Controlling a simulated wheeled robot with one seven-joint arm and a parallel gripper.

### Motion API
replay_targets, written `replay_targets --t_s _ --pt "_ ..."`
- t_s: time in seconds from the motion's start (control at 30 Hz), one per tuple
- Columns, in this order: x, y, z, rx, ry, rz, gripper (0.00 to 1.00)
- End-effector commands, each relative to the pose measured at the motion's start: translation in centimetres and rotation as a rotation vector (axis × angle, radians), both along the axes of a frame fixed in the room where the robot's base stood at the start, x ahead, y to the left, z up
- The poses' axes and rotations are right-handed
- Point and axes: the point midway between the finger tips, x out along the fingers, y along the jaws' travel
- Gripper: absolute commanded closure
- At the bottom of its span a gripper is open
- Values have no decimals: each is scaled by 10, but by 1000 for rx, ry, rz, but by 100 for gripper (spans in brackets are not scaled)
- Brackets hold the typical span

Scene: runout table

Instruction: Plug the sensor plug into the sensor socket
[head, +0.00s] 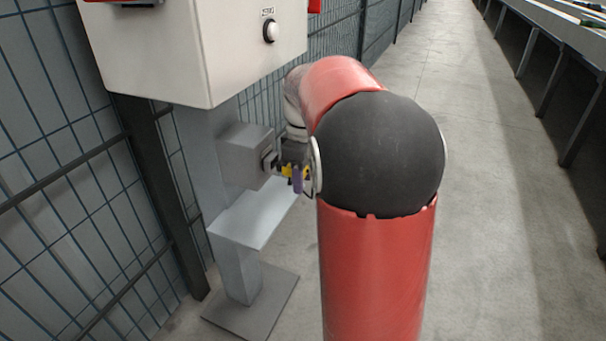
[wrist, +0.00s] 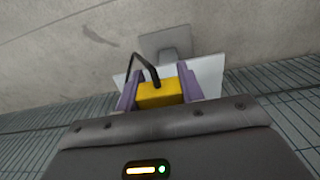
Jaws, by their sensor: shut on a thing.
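The yellow sensor plug (wrist: 160,93) is between the purple fingers of my gripper (wrist: 159,90) in the wrist view. A black cable rises from it and bends to the left. In the head view my gripper (head: 297,178) is shut on the plug (head: 288,170) close in front of a grey box (head: 245,155) on the post. A small socket (head: 269,162) shows on the box's right face. The plug's front end and the socket opening are too small and partly hidden, so I cannot tell whether they touch.
A white cabinet (head: 200,50) with a round knob hangs above the grey box. A small shelf (head: 253,217) juts out below it. Wire fence (head: 60,200) stands behind. The floor (head: 480,230) to the right is clear, with a long table (head: 545,45) beyond.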

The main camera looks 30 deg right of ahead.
Motion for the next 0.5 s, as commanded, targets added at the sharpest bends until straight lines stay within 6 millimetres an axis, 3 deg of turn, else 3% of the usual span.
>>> replay_targets --t_s 0.5 --pt "4 3 1 0 0 1 86"
